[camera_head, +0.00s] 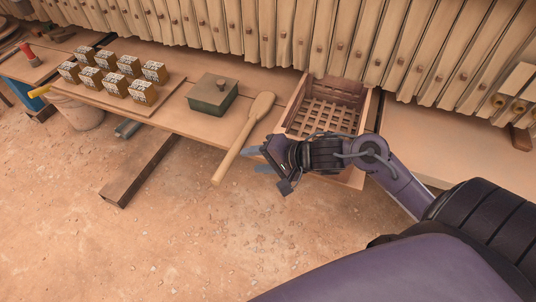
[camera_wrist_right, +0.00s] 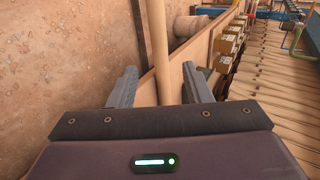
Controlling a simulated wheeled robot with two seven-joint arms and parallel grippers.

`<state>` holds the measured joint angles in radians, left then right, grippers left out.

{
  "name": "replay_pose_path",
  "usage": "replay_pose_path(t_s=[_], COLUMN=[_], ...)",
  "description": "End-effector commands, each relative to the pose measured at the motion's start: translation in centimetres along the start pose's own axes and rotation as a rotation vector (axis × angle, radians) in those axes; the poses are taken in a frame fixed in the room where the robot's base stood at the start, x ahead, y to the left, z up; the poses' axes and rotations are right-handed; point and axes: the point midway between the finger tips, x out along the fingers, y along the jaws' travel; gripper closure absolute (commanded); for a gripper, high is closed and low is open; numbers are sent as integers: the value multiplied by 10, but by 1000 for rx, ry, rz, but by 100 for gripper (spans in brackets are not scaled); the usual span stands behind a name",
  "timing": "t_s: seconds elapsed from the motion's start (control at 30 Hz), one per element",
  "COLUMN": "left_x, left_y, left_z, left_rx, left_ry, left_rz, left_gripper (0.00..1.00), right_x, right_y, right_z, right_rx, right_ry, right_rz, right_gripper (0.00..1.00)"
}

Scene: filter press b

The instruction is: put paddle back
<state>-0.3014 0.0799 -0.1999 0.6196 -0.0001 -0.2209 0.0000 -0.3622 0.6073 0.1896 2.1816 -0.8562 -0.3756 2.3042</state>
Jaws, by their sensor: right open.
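A wooden paddle (camera_head: 246,132) lies on the table with its broad head toward the filter press and its handle sticking out past the front edge. My right gripper (camera_head: 259,157) is just right of the handle in the head view, its fingers pointing at it. In the right wrist view the paddle's handle (camera_wrist_right: 162,82) runs between the two open fingers of the gripper (camera_wrist_right: 160,88); I cannot tell whether they touch it. My left gripper is not in view.
A slatted wooden crate (camera_head: 289,101) stands right of the paddle, behind my right wrist. A dark green lidded box (camera_head: 211,95) sits to its left. Several small patterned boxes (camera_head: 142,92) stand on a board farther left. The wooden press (camera_head: 250,35) lines the back.

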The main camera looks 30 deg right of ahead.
Motion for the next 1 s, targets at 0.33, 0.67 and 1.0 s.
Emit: replay_pose_path(t_s=[0.33, 0.67, 1.0], left_x=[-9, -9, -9], left_y=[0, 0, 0], left_z=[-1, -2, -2], left_rx=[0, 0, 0], left_ry=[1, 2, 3], left_rz=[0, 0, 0], left_gripper=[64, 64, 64], right_x=[-40, -41, -38], right_y=[0, 0, 0], right_z=[0, 0, 0], right_rx=[-1, -1, -59], right_ry=[-1, -1, 33], right_rz=[1, 0, 5], right_gripper=[55, 55, 55])
